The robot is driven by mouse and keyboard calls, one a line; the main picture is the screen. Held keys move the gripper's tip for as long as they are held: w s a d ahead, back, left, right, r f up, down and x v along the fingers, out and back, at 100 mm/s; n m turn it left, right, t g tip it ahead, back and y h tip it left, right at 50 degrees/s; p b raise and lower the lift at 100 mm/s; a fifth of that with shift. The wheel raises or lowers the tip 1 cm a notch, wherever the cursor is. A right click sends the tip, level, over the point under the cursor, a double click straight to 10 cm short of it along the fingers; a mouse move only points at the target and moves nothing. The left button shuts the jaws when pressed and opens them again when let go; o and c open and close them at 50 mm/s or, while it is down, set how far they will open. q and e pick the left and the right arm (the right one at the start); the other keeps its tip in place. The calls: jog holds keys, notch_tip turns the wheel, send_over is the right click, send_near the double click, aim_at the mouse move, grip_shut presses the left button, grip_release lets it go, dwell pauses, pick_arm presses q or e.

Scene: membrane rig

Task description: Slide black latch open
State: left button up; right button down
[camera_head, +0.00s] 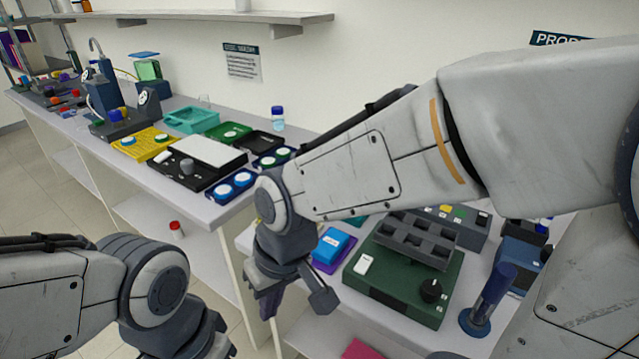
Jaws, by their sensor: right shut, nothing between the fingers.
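I cannot pick out a black latch for certain. A dark green box (395,300) on the near bench carries a black knob (431,291), a white rocker switch (363,263) and a dark grey rack (415,238) with open cells. My right gripper (290,303) is shut and empty. It points down at the bench's left edge, left of the green box and apart from it. My right arm hides part of the bench behind it. My left arm comes in at the lower left; the left gripper's dark body (195,338) shows, but its fingers are out of frame.
A blue block on a purple tray (333,252) lies between the right gripper and the green box. A blue cylinder on a stand (488,298) is at the right. The far bench holds a black tray (180,180), a yellow rack (147,143) and teal bins (191,120).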

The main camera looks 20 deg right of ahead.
jog(key=w+d+m+t, duration=0.1)
jog(key=w+d+m, duration=0.2)
jog(key=w, duration=0.4)
jog(key=w+d+m+t, duration=0.2)
jog(key=w+m, duration=0.1)
jog(key=w, duration=0.5)
jog(key=w+d+m+t+h, duration=0.1)
jog(key=w+d+m, duration=0.2)
jog(key=w+d, duration=0.3)
jog(key=w+d+r+m+t+h, duration=0.1)
jog(key=w+d+m+t, duration=0.1)
jog(key=w+d+m, duration=0.2)
jog(key=w+d, duration=0.3)
jog(key=d, duration=0.5)
jog(key=shift+d, duration=0.3)
